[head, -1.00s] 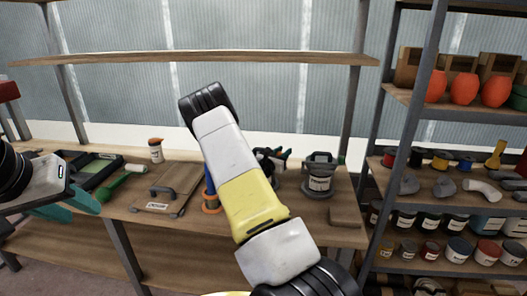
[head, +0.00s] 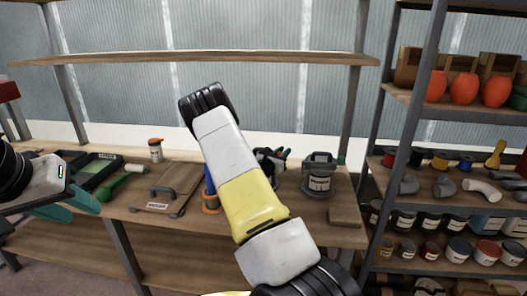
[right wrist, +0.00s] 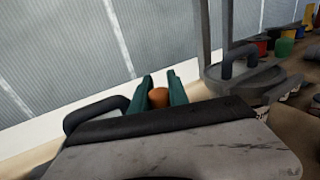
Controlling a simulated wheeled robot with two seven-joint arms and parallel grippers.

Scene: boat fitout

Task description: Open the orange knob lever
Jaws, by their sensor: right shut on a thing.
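The orange knob (right wrist: 158,97) shows in the right wrist view as a small rounded orange piece between two green fingers. My right gripper (right wrist: 159,95) is shut on it, one finger on each side. The rest of the lever is hidden behind the fingers and the gripper body.
The wooden bench (head: 285,215) carries a handled board (head: 165,190), a green tool (head: 113,184), an orange-capped jar (head: 156,150) and a grey device (head: 319,178). A shelf rack with cans (head: 458,250) stands at right. A wooden shelf (head: 270,57) runs above the bench.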

